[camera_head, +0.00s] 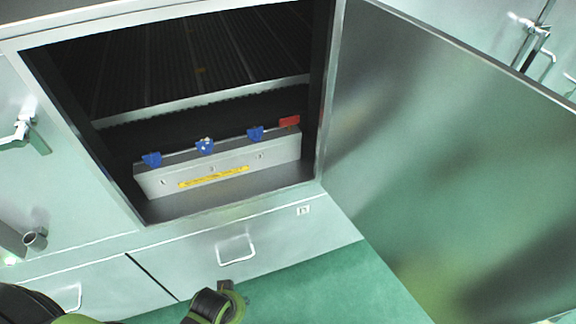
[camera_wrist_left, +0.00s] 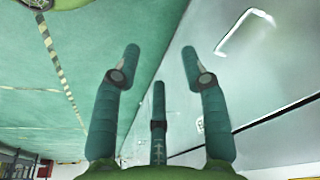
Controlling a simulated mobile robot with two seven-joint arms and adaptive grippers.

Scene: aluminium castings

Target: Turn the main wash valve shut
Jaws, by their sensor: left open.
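A grey manifold block (camera_head: 215,170) sits inside the open cabinet in the head view. Along its top are a left blue valve handle (camera_head: 152,160), a middle blue valve handle (camera_head: 204,147), a right blue valve handle (camera_head: 255,134) and, at the right end, a red handle (camera_head: 289,122). I cannot tell from any readable lettering which is the main wash valve. My left gripper (camera_wrist_left: 160,65) shows in the left wrist view with its fingers spread and nothing between them. It is apart from the valves, which do not show in that view. My right gripper is not in view.
The cabinet door (camera_head: 460,150) stands open to the right. The cabinet's lower sill and side frame border the opening. A yellow label (camera_head: 213,177) is on the block's front. A drawer handle (camera_head: 237,248) sticks out below. Green floor (camera_head: 320,285) in front is clear.

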